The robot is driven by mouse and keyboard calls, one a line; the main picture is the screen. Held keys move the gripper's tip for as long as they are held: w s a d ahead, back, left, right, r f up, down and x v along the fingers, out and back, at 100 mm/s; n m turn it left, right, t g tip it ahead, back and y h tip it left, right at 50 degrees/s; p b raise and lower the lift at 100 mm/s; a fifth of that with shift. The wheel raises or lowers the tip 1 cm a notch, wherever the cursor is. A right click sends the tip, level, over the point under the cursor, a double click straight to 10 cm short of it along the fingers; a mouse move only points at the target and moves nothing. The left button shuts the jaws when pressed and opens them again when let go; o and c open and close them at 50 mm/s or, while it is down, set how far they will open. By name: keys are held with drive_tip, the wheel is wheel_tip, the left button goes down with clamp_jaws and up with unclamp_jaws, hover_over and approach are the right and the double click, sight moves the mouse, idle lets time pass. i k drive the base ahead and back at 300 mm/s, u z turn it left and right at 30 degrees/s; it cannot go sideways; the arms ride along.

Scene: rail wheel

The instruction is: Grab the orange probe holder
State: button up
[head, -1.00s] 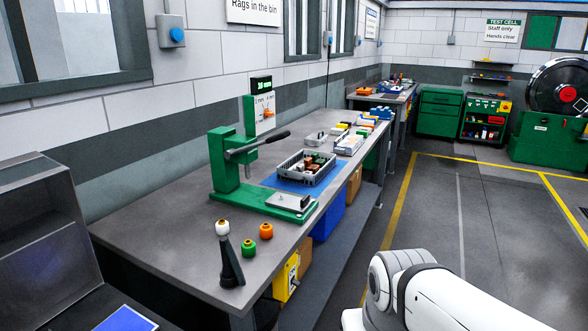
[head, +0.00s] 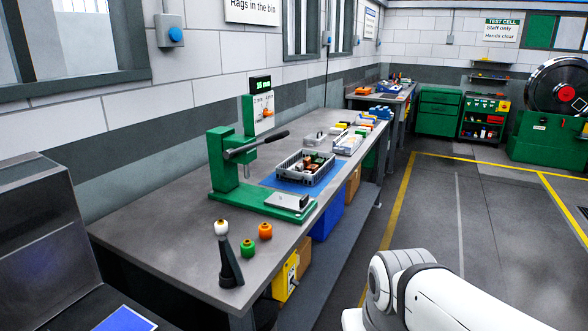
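The orange probe holder (head: 265,231) is a small orange piece with a dark top. It stands upright on the grey workbench (head: 165,222), near its front edge. A green holder (head: 248,248) of like shape stands just in front of it, to the left. My white arm shows at the lower right, off the bench, but my gripper is outside the picture.
A green lever press (head: 228,165) stands behind the holders, its base reaching toward the bench edge. A grey tray (head: 283,172) of parts lies on a blue mat beyond it. A grey metal box (head: 40,235) is at the left. The floor to the right is clear.

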sight(314, 168)
drive_tip(key=z, duration=1.4)
drive_tip(key=i, duration=4.15)
drive_tip(key=u, duration=1.45)
